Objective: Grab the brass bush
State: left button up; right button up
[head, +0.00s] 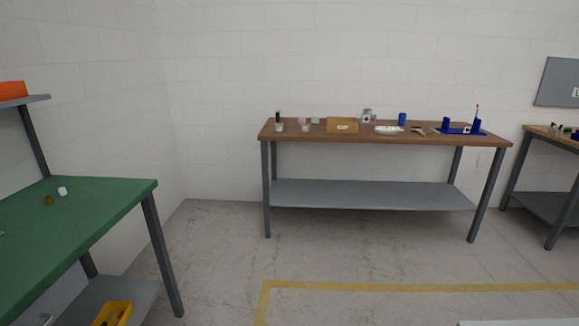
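A small dark gold, rounded piece (48,200) sits on the green-topped table (110,205) at the left; it looks like the brass bush, but it is too small to be sure. A small white cylinder (62,191) lies just beside it, to its upper right. Neither of my grippers is in the head view.
A wooden-topped bench (300,136) with several small items, including a cardboard box (342,125) and a blue cylinder (402,119), stands against the back wall. A yellow bin (112,314) sits on the green table's lower shelf. The floor (220,255) between is clear.

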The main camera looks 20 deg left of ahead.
aim_at(48, 199)
jog(key=u, duration=0.1)
jog(key=i, duration=2.3)
jog(key=u, duration=0.95)
jog(key=i, duration=1.25)
jog(key=u, duration=1.7)
jog(key=i, duration=0.85)
jog(key=u, duration=0.55)
